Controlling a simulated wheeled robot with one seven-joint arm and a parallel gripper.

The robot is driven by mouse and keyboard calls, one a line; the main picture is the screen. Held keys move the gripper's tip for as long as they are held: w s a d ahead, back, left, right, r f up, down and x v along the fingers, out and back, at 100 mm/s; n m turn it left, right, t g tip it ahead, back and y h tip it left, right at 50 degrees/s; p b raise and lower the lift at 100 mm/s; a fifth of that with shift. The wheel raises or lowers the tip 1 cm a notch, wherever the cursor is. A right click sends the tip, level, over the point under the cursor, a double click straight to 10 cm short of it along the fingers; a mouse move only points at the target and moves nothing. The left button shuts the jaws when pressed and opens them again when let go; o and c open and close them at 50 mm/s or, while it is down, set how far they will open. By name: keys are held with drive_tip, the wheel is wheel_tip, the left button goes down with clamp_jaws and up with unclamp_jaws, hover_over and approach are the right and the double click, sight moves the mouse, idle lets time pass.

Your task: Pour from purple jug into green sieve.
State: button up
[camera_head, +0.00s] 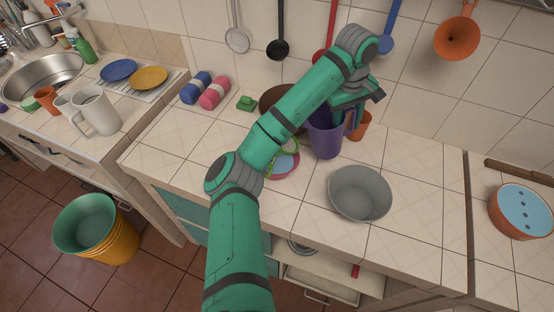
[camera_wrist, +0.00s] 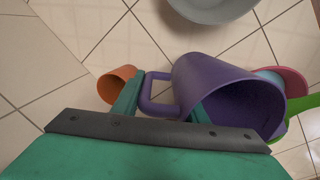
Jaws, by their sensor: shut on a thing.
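The purple jug (camera_head: 326,140) is at the middle of the counter, roughly upright; I cannot tell whether it touches the tiles. My gripper (camera_head: 350,108) is shut on the jug at its handle side. In the wrist view, the jug (camera_wrist: 215,75) has its open mouth toward the lower right, and the handle lies by my gripper (camera_wrist: 160,106). The jug's inside looks dark, and its contents cannot be made out. The green sieve (camera_head: 292,147) is just left of the jug, at a pink bowl with a pale blue inside (camera_head: 281,165). My arm hides part of both.
A grey bowl (camera_head: 360,192) stands in front, right of the jug. An orange cup (camera_head: 361,126) is close behind the jug's handle side. A brown bowl (camera_head: 275,97) is partly hidden behind my arm. Utensils hang on the wall behind.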

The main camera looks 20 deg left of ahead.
sight(353, 109)
drive_tip(key=shift+d+f+y, duration=0.3)
drive_tip(key=shift+f, duration=0.05)
drive_tip(key=shift+w+a+f+g+y, duration=0.1)
drive_tip(key=shift+w+f+g+y, duration=0.05)
drive_tip(key=shift+f+g+y, duration=0.45)
drive_tip(key=shift+a, duration=0.1)
drive_tip(key=shift+r, duration=2.45)
